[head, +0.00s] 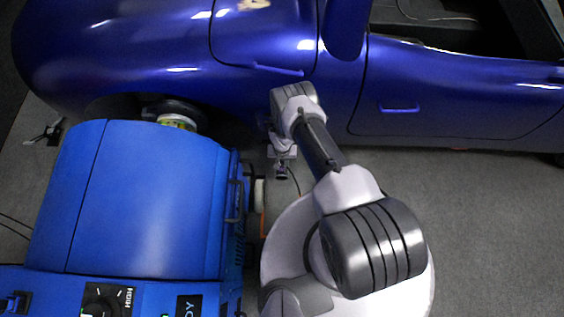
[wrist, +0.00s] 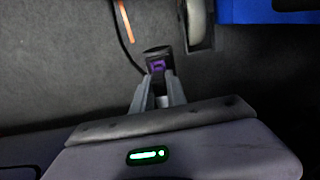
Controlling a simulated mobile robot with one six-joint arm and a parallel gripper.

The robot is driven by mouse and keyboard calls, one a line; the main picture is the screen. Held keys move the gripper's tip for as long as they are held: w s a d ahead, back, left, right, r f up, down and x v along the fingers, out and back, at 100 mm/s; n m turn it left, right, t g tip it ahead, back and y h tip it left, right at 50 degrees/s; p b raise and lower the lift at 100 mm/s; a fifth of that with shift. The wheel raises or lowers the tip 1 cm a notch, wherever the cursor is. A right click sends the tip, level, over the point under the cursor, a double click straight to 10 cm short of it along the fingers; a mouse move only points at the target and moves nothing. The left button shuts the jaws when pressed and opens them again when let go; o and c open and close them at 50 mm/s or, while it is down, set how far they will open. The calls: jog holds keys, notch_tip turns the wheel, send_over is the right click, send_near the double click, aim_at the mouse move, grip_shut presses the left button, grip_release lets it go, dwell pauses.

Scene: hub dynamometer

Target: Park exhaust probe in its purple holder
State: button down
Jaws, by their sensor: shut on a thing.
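My gripper (wrist: 158,92) is shut on a small dark block with a purple mark (wrist: 157,63), which I take to be the exhaust probe. A thin black cable (wrist: 122,30) runs close to it. In the head view my gripper (head: 281,165) hangs over the floor between the blue machine and the blue car, and the held piece is too small to make out clearly. I cannot make out a separate purple holder in either view.
The blue dynamometer machine (head: 140,200) fills the left, with a pale wheel (head: 259,193) at its right side. An orange strip (wrist: 129,22) lies on the floor near it. The blue car (head: 440,100) spans the back. Grey floor (head: 480,220) is clear at right.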

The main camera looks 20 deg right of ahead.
jog(key=shift+r, duration=0.35)
jog(key=shift+r+p, duration=1.7)
jog(key=shift+r, duration=0.45)
